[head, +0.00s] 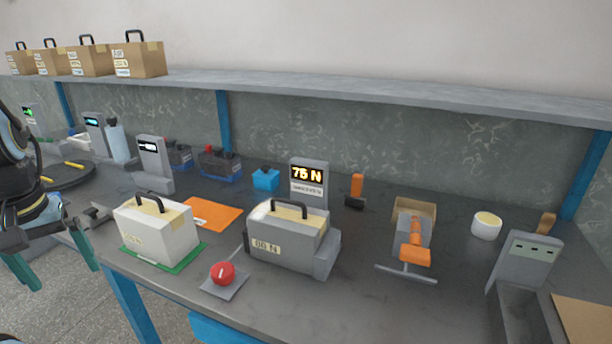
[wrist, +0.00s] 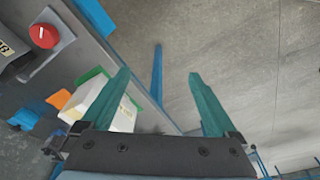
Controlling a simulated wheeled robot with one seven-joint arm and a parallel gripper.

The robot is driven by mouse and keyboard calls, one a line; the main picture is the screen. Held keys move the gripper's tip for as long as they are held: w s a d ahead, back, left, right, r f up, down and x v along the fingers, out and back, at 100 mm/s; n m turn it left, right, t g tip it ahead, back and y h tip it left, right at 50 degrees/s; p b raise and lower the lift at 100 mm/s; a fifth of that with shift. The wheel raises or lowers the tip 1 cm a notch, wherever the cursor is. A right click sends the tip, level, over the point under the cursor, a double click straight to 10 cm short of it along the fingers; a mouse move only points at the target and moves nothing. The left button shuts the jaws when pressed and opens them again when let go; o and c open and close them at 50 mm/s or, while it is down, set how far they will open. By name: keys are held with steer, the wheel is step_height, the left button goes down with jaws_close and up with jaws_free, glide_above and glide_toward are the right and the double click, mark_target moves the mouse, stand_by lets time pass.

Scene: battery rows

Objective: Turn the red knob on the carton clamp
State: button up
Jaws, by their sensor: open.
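The red knob (head: 222,272) sits on a grey plate on the bench's front part, just left of the carton clamp. It also shows in the wrist view (wrist: 44,36) at the upper left, with a white mark on its top. The carton clamp (head: 322,255) is grey and holds a grey box (head: 284,243) with a black handle and a label reading about 66 N. A display (head: 308,174) behind it reads 75 N. My gripper (wrist: 158,77) is open and empty, its green fingers apart over the floor beyond the bench edge. It is well away from the knob.
A white carton (head: 155,232) on a green mat stands between my arm and the knob. An orange sheet (head: 210,212) lies behind it. An orange-handled tool (head: 412,250) lies right of the clamp. Cardboard boxes (head: 138,60) stand on the shelf.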

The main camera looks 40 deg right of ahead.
steer(key=m+g+b, duration=0.2)
steer(key=m+b, duration=0.2)
steer(key=m, duration=0.4)
glide_above(222, 270)
step_height(222, 270, down, 2)
step_height(222, 270, down, 11)
steer(key=shift+r+p, duration=0.1)
steer(key=shift+p, duration=0.65)
steer(key=shift+c, duration=0.3)
steer(key=c, duration=1.3)
steer(key=shift+m, duration=0.6)
steer(key=o, duration=1.4)
steer(key=shift+c, duration=0.2)
